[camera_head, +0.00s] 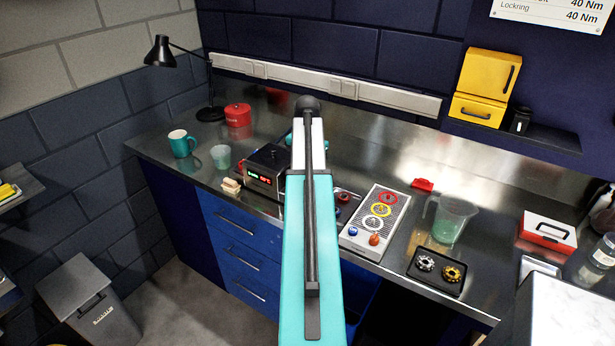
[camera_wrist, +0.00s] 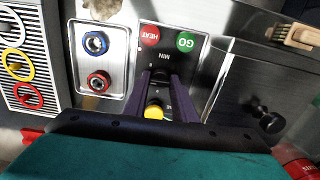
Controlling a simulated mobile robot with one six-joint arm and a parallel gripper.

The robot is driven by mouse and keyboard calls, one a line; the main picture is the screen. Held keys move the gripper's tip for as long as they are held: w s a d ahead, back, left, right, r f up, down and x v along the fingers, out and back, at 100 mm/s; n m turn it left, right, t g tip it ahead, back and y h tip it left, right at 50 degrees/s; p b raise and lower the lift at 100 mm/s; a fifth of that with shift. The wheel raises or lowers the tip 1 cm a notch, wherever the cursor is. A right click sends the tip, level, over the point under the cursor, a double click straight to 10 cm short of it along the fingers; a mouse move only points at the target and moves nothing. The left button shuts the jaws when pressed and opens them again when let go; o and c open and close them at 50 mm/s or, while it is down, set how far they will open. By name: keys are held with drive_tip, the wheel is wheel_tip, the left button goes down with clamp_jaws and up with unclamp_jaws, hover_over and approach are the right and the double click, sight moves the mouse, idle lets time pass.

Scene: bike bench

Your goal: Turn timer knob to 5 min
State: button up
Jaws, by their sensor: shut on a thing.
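The timer panel (camera_wrist: 202,65) is a dark plate seen upside down in the wrist view. It carries a red HEAT button (camera_wrist: 149,36), a green GO button (camera_wrist: 185,41) and the word MIN. My gripper (camera_wrist: 160,76) reaches onto this panel, its two dark fingers on either side of the timer knob. It is shut on the knob, which the fingers mostly hide, so I cannot read its setting. A yellow round part (camera_wrist: 154,112) shows between the fingers. In the head view, my arm hides the gripper and knob beside the black box with a lit display (camera_head: 266,177).
Beside the panel is a plate with blue (camera_wrist: 95,43) and red (camera_wrist: 98,82) ringed sockets. A black knob (camera_wrist: 266,117) sticks out on the other side, near a wooden brush (camera_wrist: 293,36). In the head view, a clear jug (camera_head: 452,218) and a black parts tray (camera_head: 437,283) stand right.

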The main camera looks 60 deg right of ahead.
drive_tip(key=shift+n, duration=0.5)
drive_tip(key=o, duration=1)
drive_tip(key=shift+o, duration=0.2)
drive_tip(key=shift+r, duration=0.1)
wheel_tip(320, 180, up, 14)
drive_tip(key=p, duration=0.7)
drive_tip(key=shift+f+p, duration=0.2)
drive_tip(key=shift+p, duration=0.15)
